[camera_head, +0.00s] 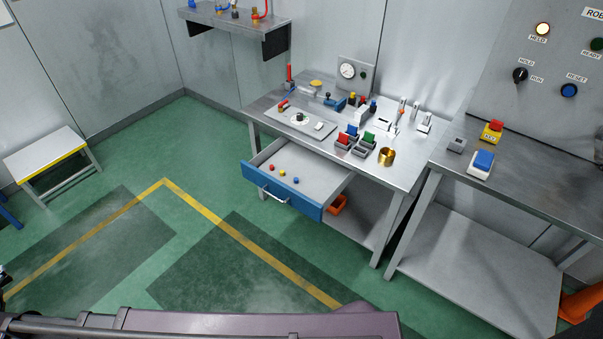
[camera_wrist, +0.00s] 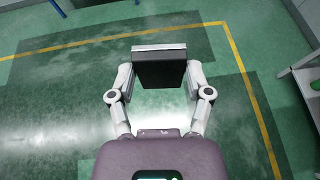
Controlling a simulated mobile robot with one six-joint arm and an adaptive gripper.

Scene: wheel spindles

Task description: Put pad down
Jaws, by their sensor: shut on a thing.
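My gripper (camera_wrist: 160,88) is shut on a dark, block-shaped pad (camera_wrist: 160,70) in the wrist view. One finger presses each side of the pad, and a pale metallic strip runs along its far edge. The pad is held over the green floor (camera_wrist: 70,100), with nothing else touching it that I can see. Its underside is hidden. In the head view the pad cannot be made out; part of my arm crosses the bottom edge.
A metal workbench (camera_head: 408,176) carries small parts, a gauge and a brass cup (camera_head: 387,157). Its blue-fronted drawer (camera_head: 283,191) stands open with small coloured balls inside. A second bench (camera_head: 540,178) is at right, a small stool (camera_head: 42,152) at left. Yellow-lined floor between is clear.

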